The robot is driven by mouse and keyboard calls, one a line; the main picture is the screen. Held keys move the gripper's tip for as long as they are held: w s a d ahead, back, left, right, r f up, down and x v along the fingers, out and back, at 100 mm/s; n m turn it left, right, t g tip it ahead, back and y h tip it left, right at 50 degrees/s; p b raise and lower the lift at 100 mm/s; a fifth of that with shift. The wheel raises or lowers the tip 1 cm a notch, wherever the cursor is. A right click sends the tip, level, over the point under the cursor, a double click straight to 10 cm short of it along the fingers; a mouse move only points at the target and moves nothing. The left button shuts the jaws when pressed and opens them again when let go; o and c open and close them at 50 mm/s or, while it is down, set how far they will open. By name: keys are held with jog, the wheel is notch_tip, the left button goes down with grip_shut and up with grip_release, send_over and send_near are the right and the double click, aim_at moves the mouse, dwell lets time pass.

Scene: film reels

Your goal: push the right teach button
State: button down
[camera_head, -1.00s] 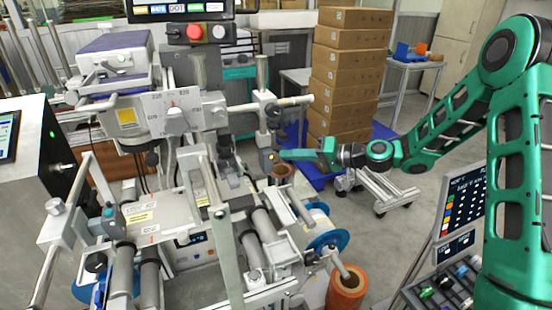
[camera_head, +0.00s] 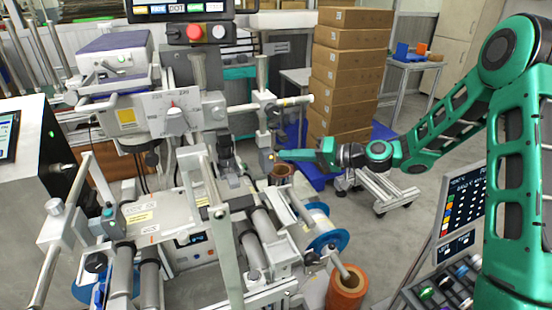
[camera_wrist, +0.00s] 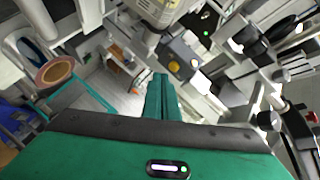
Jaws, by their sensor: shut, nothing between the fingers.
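A small yellow-orange button (camera_head: 271,156) sits on a grey block on the machine's right side. In the wrist view a yellow button (camera_wrist: 172,66) shows on a dark box, just above and right of my fingertips. It looks like the right teach button, but no label is readable. My gripper (camera_head: 284,155) is shut and empty, pointing left at the block, with its tip close to the button. In the wrist view my shut fingers (camera_wrist: 161,76) reach up toward the dark box. I cannot tell whether they touch it.
The machine's rollers (camera_head: 257,247) and a blue-flanged reel (camera_head: 327,240) lie below my gripper. A brown roll (camera_head: 346,286) stands lower right. A control panel (camera_head: 460,215) is at right. Stacked cartons (camera_head: 347,75) stand behind. Open floor lies right of the reel.

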jog(key=shift+s+a, duration=0.2)
jog(key=shift+a, duration=0.1)
jog(key=shift+s+a, duration=0.15)
jog(key=shift+a, duration=0.2)
dwell(0.7)
jog(key=shift+d, duration=0.15)
jog(key=shift+w+d, duration=0.3)
jog(key=shift+d, duration=0.3)
jog(key=shift+d, duration=0.1)
jog(key=shift+w+d, duration=0.3)
jog(key=shift+d, duration=0.45)
jog(key=shift+w+d, duration=0.35)
jog(key=shift+d, duration=0.35)
jog(key=shift+w+d, duration=0.3)
jog(key=shift+d, duration=0.45)
